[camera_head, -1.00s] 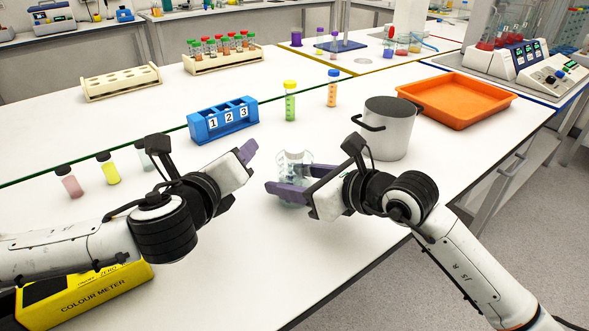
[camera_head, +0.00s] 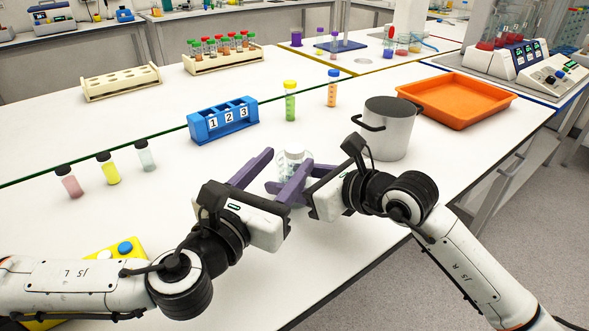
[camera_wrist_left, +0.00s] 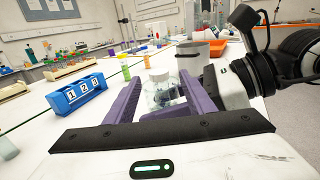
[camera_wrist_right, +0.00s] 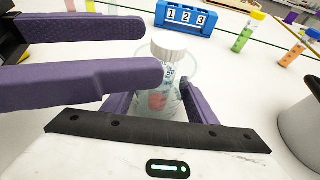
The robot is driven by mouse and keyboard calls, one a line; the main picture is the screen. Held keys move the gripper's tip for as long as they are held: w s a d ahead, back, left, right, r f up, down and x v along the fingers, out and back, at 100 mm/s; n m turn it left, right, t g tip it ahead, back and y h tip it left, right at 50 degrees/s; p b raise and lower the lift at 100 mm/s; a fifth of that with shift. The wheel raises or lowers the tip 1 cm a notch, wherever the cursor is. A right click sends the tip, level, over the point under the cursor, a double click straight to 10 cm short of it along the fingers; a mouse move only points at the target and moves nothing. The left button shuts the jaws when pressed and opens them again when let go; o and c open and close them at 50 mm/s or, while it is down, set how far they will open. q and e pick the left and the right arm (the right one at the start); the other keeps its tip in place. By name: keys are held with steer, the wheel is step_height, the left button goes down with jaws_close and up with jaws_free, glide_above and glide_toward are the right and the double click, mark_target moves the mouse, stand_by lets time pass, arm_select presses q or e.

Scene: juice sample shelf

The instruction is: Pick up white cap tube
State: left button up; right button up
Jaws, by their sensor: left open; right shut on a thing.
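The white cap tube (camera_wrist_right: 168,72) stands tilted inside a clear glass beaker (camera_wrist_right: 190,70) in the right wrist view, its white cap above the rim. A red patch shows low inside the glass. My right gripper (camera_wrist_right: 158,90) is shut on the beaker, one finger on each side. In the head view the beaker (camera_head: 292,158) is partly hidden by fingers. My left gripper (camera_head: 289,157) is open and comes in from the left, its fingers to either side of the beaker. In the left wrist view the beaker (camera_wrist_left: 163,92) shows between these fingers. I cannot tell whether they touch it.
A blue numbered rack (camera_head: 222,122) stands behind, with a yellow-capped green tube (camera_head: 290,105) and an orange tube (camera_head: 332,90). A steel pot (camera_head: 386,135) is close to my right gripper. An orange tray (camera_head: 458,97) lies at the right. Several black-capped vials stand at the left.

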mark_target(290, 156)
arm_select(q)
steer(key=x, duration=0.5)
steer(key=shift+w+a, duration=0.1)
steer(key=c, duration=1.2)
